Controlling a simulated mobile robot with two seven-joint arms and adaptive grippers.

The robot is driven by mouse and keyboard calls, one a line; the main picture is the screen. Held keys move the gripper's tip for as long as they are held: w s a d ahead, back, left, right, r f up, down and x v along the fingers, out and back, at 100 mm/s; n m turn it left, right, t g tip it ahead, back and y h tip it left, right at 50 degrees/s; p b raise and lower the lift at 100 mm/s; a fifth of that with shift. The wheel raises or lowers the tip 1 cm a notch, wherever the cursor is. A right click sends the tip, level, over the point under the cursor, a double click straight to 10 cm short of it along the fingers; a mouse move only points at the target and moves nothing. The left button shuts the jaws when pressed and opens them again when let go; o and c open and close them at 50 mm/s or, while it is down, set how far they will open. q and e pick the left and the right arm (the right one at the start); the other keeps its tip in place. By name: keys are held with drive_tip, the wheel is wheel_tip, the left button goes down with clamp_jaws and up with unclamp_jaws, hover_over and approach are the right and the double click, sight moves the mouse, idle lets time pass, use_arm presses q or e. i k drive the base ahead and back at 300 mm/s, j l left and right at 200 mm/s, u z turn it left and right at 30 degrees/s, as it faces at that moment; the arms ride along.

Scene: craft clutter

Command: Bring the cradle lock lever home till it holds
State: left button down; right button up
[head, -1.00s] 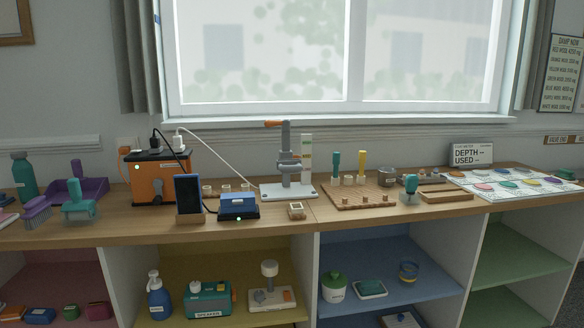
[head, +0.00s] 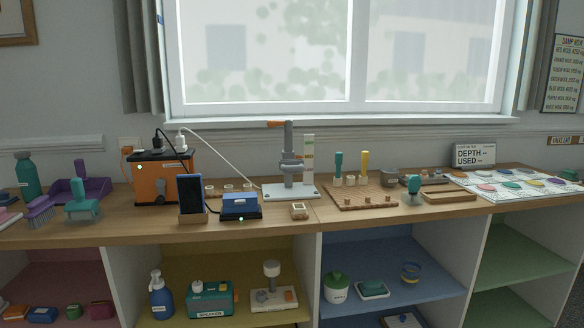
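A blue block-like unit (head: 239,204) sits in a low black cradle (head: 241,219) on the wooden counter, left of the middle. A small green light shows on the cradle's front. I cannot make out a lock lever on it at this size, nor whether one is open or closed. A dark phone-like device (head: 190,194) stands upright in a wooden stand (head: 193,218) just left of it. Neither of my grippers is in view.
An orange power box (head: 150,181) with cables stands behind left. A grey press (head: 288,165) with an orange handle stands behind right. The counter's front edge is just before the cradle.

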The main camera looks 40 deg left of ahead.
sight(287, 123)
drive_tip(key=u, duration=1.3)
